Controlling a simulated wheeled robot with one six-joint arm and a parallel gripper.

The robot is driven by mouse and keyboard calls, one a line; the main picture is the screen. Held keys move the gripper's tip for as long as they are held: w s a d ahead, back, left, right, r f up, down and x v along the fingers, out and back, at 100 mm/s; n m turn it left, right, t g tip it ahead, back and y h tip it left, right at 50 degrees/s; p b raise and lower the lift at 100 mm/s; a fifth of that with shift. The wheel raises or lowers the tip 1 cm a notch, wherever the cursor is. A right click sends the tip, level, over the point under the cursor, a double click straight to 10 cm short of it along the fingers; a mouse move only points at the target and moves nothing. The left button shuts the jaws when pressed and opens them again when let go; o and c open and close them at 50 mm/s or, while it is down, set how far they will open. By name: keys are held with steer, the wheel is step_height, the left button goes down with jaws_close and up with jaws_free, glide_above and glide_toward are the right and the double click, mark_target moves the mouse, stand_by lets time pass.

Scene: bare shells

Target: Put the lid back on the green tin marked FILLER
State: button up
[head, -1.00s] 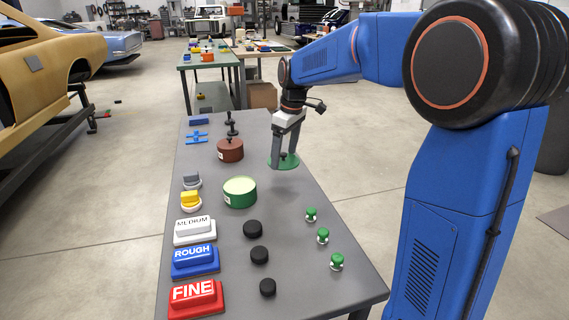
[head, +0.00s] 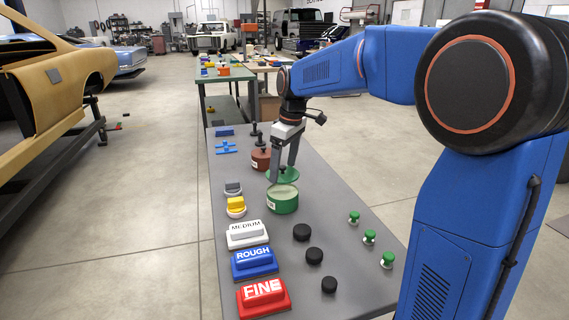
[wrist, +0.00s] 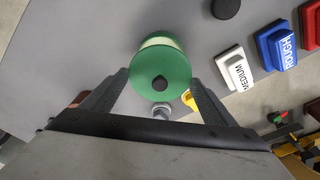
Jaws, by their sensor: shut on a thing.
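The green tin (head: 283,203) stands upright on the grey table, with its pale top showing at the near side. A white label is on its wall, too small to read. In the wrist view the lid (wrist: 160,82) covers most of the tin (wrist: 158,40), whose pale top shows as a crescent at the upper edge. The head view does not show whether they touch.
A brown tin (head: 261,158) with a black knob stands just behind the green one. Black pucks (head: 302,232) and green-topped pieces (head: 369,237) stand at the right.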

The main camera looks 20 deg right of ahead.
mark_target(285, 174)
steer(key=shift+f, duration=2.7)
steer(key=shift+f, duration=0.15)
stand_by(0.4)
steer(key=o, duration=1.1)
steer(key=shift+r, duration=3.55)
jaws_close()
